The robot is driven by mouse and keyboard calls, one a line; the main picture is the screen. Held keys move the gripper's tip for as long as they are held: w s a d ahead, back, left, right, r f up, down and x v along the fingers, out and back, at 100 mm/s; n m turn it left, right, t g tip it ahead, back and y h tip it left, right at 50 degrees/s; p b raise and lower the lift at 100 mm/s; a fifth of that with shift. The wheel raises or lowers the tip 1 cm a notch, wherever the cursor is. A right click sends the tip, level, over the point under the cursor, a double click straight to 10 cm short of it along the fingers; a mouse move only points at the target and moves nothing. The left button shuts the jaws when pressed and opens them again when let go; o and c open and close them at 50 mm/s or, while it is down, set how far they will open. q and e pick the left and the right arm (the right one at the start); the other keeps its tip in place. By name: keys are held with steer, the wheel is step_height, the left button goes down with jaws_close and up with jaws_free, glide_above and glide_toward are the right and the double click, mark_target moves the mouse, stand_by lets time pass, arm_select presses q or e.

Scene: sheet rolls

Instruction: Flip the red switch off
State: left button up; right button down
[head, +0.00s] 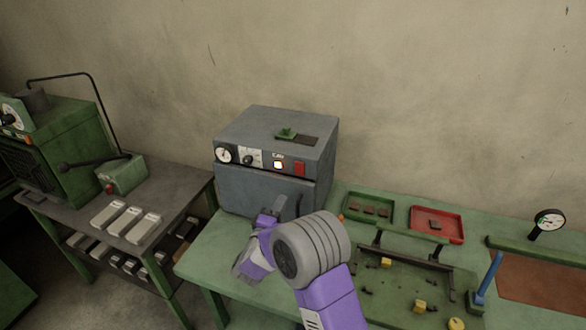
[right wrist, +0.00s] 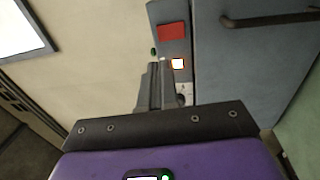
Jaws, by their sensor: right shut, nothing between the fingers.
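The red switch (head: 299,168) is a small red rectangle at the right end of the control panel on a grey metal box (head: 262,188). It also shows in the right wrist view (right wrist: 172,32), near the top. A lit lamp (head: 278,165) glows beside it, also seen in the right wrist view (right wrist: 178,63). My right gripper (head: 281,203) is shut and empty in front of the box, below the panel in the head view. In the right wrist view its fingertips (right wrist: 154,66) point toward the panel, apart from the red switch. My left gripper is not in view.
The panel also has a dial gauge (head: 224,154) and a black knob (head: 248,159). The box door has a handle (right wrist: 270,18). On the green table (head: 215,250) stand a green tray (head: 347,208), a red tray (head: 459,228) and small yellow pieces. A side bench (head: 180,195) holds machinery.

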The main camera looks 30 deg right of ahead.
mark_target(299, 165)
steer(key=p+x, duration=0.1)
steer(key=x, duration=1.3)
steer(key=shift+w+f+p, duration=0.15)
steer(key=shift+w+p, duration=0.1)
steer(key=shift+p, duration=0.1)
